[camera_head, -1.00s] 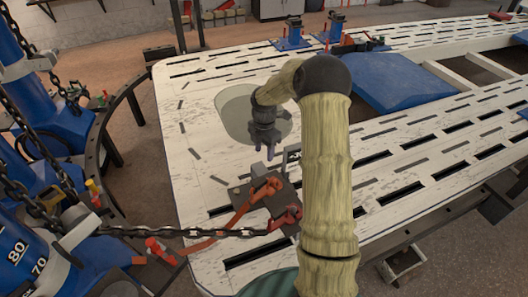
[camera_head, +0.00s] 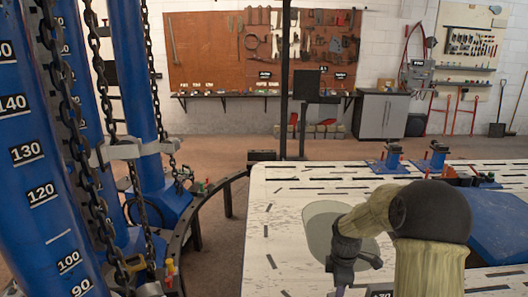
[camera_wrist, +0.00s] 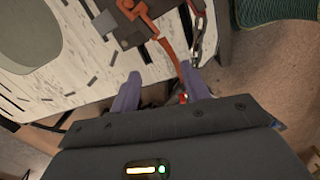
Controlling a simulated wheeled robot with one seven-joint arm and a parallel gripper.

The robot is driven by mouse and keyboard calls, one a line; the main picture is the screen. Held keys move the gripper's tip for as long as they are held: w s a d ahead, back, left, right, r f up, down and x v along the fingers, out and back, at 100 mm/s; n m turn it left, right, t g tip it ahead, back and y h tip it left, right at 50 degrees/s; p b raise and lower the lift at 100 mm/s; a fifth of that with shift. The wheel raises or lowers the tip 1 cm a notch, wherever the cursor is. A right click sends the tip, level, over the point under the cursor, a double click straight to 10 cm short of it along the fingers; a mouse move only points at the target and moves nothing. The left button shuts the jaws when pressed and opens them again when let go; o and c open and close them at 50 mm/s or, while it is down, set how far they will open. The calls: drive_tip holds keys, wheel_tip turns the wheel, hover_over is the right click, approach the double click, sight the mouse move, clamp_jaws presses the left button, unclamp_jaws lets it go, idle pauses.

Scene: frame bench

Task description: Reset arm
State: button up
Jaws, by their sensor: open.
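My arm, in a tan ribbed sleeve with a dark elbow, reaches in from the lower right of the head view. My gripper (camera_head: 345,280) hangs down over the white slotted frame bench (camera_head: 285,205), close to an oval opening in its top. In the wrist view my gripper (camera_wrist: 160,92) shows two purple-grey fingers spread apart with nothing between them. A dark clamp block with orange-red parts (camera_wrist: 135,12) and a chain (camera_wrist: 197,40) lie ahead of the fingers. The lower end of the gripper is cut close to the bottom edge of the head view.
Blue pulling towers (camera_head: 35,150) with chains stand at the left, beside a curved dark rail (camera_head: 205,190). Blue clamp stands (camera_head: 392,158) and a blue panel (camera_head: 500,225) are on the bench at right. A tool board (camera_head: 265,50) and cabinet (camera_head: 382,115) line the back wall.

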drive_tip(key=s+a+r+m+t+p, duration=0.1)
drive_tip(key=s+a+r+m+p, duration=0.2)
drive_tip(key=s+r+m, duration=0.3)
drive_tip(key=s+a+r+m+t+p, duration=0.1)
drive_tip(key=s+a+r+m+p, duration=0.2)
drive_tip(key=s+r+m, duration=0.3)
drive_tip(key=s+m, duration=0.4)
drive_tip(key=s, duration=0.3)
drive_tip(key=shift+a+r, duration=0.2)
drive_tip(key=shift+r, duration=0.1)
idle(0.6)
